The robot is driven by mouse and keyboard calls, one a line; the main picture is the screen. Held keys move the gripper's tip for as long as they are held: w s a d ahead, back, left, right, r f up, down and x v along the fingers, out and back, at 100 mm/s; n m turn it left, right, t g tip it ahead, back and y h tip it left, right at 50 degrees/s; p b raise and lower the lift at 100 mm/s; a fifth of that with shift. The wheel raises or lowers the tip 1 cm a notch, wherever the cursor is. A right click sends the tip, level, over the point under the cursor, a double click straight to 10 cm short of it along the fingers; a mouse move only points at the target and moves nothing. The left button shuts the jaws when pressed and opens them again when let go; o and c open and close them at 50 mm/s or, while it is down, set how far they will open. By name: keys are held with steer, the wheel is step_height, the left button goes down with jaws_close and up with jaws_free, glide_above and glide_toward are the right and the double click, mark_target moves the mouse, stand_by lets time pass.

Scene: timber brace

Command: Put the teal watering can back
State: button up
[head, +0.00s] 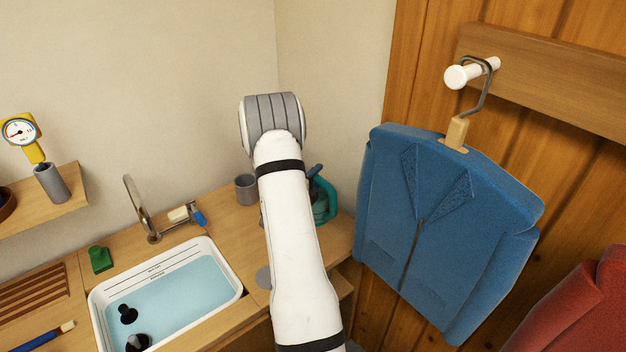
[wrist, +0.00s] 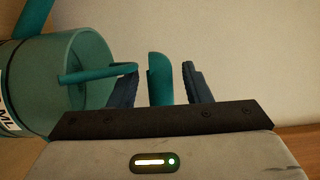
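The teal watering can (head: 327,203) stands at the right end of the wooden counter in the head view, partly hidden behind my arm. In the wrist view its body (wrist: 28,85) is at the left, with a printed label cut off by the frame edge. Its upright teal handle (wrist: 159,80) is between the two dark fingers of my gripper (wrist: 157,75). The fingers are open, with a visible gap on each side of the handle. My gripper is mostly hidden by my arm in the head view.
A grey cup (head: 246,188) stands left of my arm. A basin of water (head: 236,262) with dark objects and a tap (head: 150,225) are further left. A blue jacket (head: 440,230) hangs close at the right, beside a red one (head: 585,310).

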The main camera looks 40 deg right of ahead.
steer(key=shift+r, duration=0.15)
steer(key=shift+a, duration=0.3)
steer(key=b+v, duration=0.2)
steer(key=v, duration=0.9)
steer(key=s+a+r+m+g+y, duration=0.35)
steer(key=s+m, duration=0.25)
steer(key=m, duration=0.4)
steer(key=s+a+r+m+g+y, duration=0.2)
steer(key=s+a+r+m+g, duration=0.25)
steer(key=s+m, duration=0.4)
steer(key=s+a+r+m+t+y, duration=0.1)
steer(key=a+r+m+t+y, duration=0.1)
steer(key=a+m+y, duration=0.4)
steer(key=s+a+r+m+t+y, duration=0.2)
steer(key=a+m+y, duration=0.4)
steer(key=a+m, duration=0.8)
steer(key=a+r+t, duration=0.1)
steer(key=a+t, duration=0.1)
steer(key=a, duration=0.2)
steer(key=shift+r, duration=0.25)
